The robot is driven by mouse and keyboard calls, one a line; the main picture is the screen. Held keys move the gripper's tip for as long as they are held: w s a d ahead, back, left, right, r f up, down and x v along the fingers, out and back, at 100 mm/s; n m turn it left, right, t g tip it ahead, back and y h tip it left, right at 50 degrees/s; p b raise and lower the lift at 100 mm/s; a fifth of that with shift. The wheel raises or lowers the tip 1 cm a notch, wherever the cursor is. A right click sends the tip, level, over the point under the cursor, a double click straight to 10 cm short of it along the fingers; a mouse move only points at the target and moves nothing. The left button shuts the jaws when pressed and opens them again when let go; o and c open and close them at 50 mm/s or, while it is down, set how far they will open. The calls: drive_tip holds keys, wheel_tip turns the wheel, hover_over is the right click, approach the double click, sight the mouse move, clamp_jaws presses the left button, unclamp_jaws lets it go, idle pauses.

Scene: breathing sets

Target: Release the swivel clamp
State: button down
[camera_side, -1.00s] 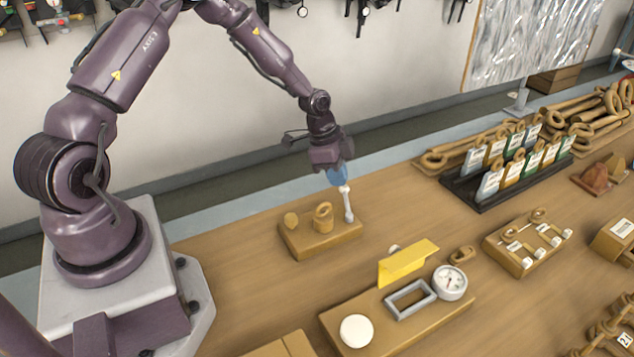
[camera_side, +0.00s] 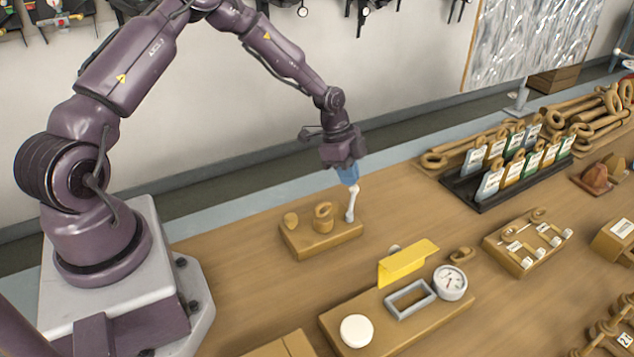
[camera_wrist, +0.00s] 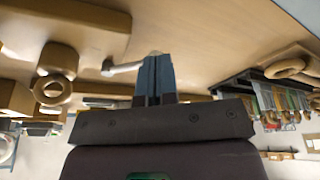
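A tan block (camera_side: 318,241) carries an upright ring (camera_side: 323,217), a small round knob (camera_side: 291,221) and a white lever (camera_side: 351,205) at its right end. I take this lever to be the swivel clamp's handle; it stands nearly upright, leaning slightly right. My gripper (camera_side: 349,177) is above the lever with its blue fingers pointing down at the lever's top end. In the wrist view the fingers (camera_wrist: 156,62) are close together around the end of the pale lever (camera_wrist: 124,68). The fingers hide the gripped end.
A tan panel with a yellow flap (camera_side: 408,262), grey frame (camera_side: 410,299), gauge (camera_side: 450,282) and white button (camera_side: 356,331) lies in front. A dark rack of tags (camera_side: 487,200) stands right. Bare bench lies between the block and the rack.

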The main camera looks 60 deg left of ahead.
drive_tip(key=shift+s, duration=0.1)
drive_tip(key=shift+s+d, duration=0.25)
drive_tip(key=shift+s, duration=0.45)
drive_tip(key=s+a, duration=0.2)
drive_tip(key=a, duration=0.1)
drive_tip(key=shift+s+a+r, duration=0.25)
drive_tip(key=shift+s+r, duration=0.1)
drive_tip(key=shift+r, duration=0.05)
drive_tip(key=v, duration=1)
drive_tip(key=shift+d, duration=0.3)
drive_tip(key=shift+w, duration=0.1)
